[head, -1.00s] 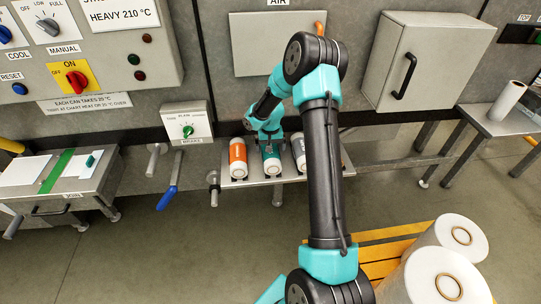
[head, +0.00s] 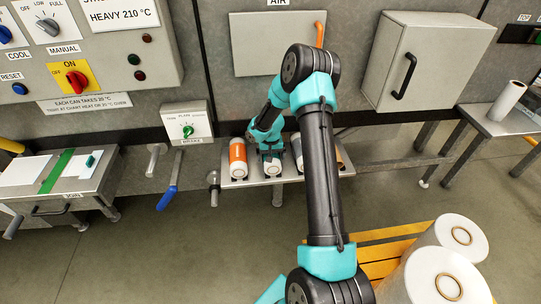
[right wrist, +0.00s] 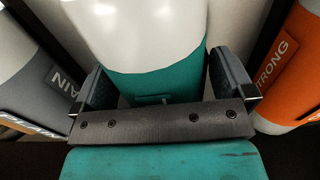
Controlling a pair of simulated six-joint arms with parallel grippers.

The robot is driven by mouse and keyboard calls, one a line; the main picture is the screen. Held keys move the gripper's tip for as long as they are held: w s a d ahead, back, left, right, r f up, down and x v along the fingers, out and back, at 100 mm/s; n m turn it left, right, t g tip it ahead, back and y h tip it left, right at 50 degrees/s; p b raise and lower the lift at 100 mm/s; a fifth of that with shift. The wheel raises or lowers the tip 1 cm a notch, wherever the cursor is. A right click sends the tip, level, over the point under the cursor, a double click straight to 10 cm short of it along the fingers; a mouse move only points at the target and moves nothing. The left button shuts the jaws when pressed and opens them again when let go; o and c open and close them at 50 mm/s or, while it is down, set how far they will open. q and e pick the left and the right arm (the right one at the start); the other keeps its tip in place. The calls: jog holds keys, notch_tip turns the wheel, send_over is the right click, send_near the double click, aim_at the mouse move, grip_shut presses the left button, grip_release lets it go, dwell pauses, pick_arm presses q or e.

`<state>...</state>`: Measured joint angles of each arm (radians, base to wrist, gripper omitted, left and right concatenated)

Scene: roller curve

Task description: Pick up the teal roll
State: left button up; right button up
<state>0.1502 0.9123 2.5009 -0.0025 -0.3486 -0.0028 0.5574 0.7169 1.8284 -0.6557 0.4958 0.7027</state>
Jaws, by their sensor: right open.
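The teal roll (right wrist: 158,80) has a white upper part and a teal band. It lies between the two fingers of my right gripper (right wrist: 160,92) in the right wrist view, with the jaws open on either side of it. In the head view my right gripper (head: 270,155) is low over the roll's place on the rack and hides most of it. Whether the fingers touch the roll cannot be told. My left gripper is not in view.
An orange roll (head: 238,156) lies close on the left and a grey roll (head: 298,152) close on the right, both on the metal rack (head: 229,182). A blue-handled lever (head: 168,196) is farther left. Large clear film rolls (head: 466,240) stand at lower right.

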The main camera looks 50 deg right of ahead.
jog(key=shift+c, duration=0.4)
jog(key=c, duration=1)
jog(key=shift+c, duration=0.3)
jog(key=shift+r, duration=0.15)
jog(key=shift+r, duration=0.6)
jog(key=shift+s+a+r, duration=0.15)
jog(key=shift+r, duration=0.4)
jog(key=shift+s+a+r, duration=0.15)
jog(key=shift+r, duration=0.4)
jog(key=s+a+r, duration=0.1)
jog(key=s+a, duration=0.9)
jog(key=a, duration=0.1)
jog(key=shift+a+r, duration=0.15)
jog(key=shift+a, duration=0.05)
